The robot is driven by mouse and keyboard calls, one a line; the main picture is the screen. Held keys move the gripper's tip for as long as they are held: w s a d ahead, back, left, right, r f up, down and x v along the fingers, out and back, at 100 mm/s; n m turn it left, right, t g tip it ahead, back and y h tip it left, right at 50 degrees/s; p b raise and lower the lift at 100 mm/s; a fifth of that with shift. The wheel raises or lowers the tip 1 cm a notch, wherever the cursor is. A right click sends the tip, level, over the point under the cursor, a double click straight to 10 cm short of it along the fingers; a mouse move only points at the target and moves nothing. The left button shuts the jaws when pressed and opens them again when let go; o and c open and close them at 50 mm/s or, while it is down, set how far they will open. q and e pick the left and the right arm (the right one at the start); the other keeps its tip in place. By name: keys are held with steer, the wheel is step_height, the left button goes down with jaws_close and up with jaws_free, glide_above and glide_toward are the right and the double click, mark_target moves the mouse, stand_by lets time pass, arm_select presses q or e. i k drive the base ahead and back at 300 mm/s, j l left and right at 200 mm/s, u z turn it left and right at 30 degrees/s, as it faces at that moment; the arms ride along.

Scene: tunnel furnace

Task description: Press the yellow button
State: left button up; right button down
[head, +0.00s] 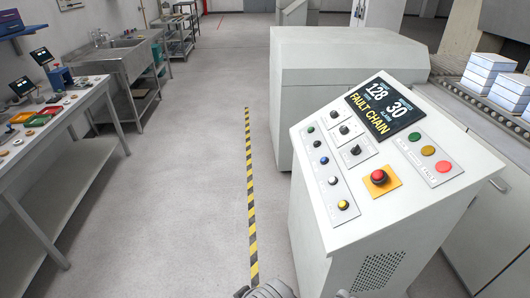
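The yellow button (343,205) is the lowest and nearest one in the left column on the sloped top of a white control console (320,235). Above it in that column are a white button (333,180), a blue button (324,160), a black one (317,144) and a green one (310,129). Nothing covers the yellow button and nothing touches it. Only small grey parts of my own body show at the bottom edge. I cannot make out gripper fingers there.
A red mushroom button (379,176) on a yellow plate sits right of the yellow button. A round yellow light (428,150) lies further right, between green and red ones. A screen (384,105) reads "FAULT CHAIN". Open floor (200,200) and a striped line lie left of the console.

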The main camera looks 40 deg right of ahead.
mark_target(342, 204)
steer(key=i, duration=1.65)
steer(key=i+z, duration=0.5)
steer(key=i+j+z, duration=0.25)
steer(key=z, duration=3.45)
